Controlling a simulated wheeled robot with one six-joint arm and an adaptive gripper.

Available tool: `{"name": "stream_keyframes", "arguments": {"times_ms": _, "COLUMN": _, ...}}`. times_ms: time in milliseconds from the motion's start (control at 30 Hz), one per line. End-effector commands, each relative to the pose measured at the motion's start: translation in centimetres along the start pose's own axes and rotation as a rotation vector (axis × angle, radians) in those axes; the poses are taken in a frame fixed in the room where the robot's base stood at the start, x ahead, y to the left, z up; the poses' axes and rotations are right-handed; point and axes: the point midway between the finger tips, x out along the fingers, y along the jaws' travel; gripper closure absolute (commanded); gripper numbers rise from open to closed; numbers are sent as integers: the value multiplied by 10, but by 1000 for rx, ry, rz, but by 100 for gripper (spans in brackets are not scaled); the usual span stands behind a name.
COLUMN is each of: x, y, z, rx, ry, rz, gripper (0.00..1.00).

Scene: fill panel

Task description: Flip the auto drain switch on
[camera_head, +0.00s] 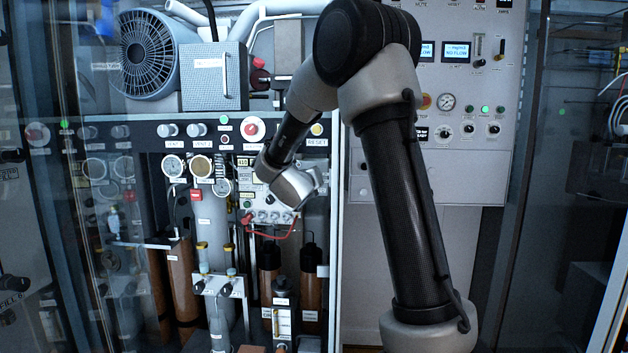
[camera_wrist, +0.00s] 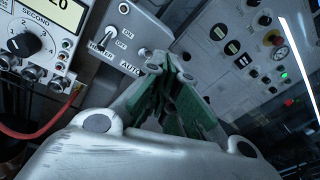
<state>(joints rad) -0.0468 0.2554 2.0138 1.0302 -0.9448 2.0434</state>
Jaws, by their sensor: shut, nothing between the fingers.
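In the wrist view, a light panel (camera_wrist: 150,30) carries small toggle switches with ON and OFF marks and a HEATER label (camera_wrist: 103,45). A label beginning AUTO (camera_wrist: 130,67) is beside it, its rest hidden behind my fingers. A small metal toggle (camera_wrist: 145,52) sits just above that label; I cannot tell its position. My gripper (camera_wrist: 168,70), with green finger pads, is shut and empty, its tips close to this toggle. Whether they touch it is unclear. In the head view my wrist hides the switch and my fingers.
A multimeter-like device (camera_wrist: 30,42) with a dial and a red cable (camera_wrist: 40,130) are at the left of the wrist view. A control panel with gauge (camera_head: 446,101) is to the right of my arm. Gauges, tubes and brown cylinders (camera_head: 182,280) crowd the area below left.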

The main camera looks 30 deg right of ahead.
Motion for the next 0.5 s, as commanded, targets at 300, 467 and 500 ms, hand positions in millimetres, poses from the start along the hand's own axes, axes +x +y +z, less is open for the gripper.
{"name": "stream_keyframes", "arguments": {"times_ms": 300, "x": 0, "y": 0, "z": 0, "rx": 0, "ry": 0, "rz": 0, "gripper": 100}}
{"name": "stream_keyframes", "arguments": {"times_ms": 467, "x": 0, "y": 2, "z": -1, "rx": -59, "ry": 3, "rz": 6, "gripper": 100}}
{"name": "stream_keyframes", "arguments": {"times_ms": 500, "x": 0, "y": 6, "z": -4, "rx": -106, "ry": 12, "rz": 26, "gripper": 100}}
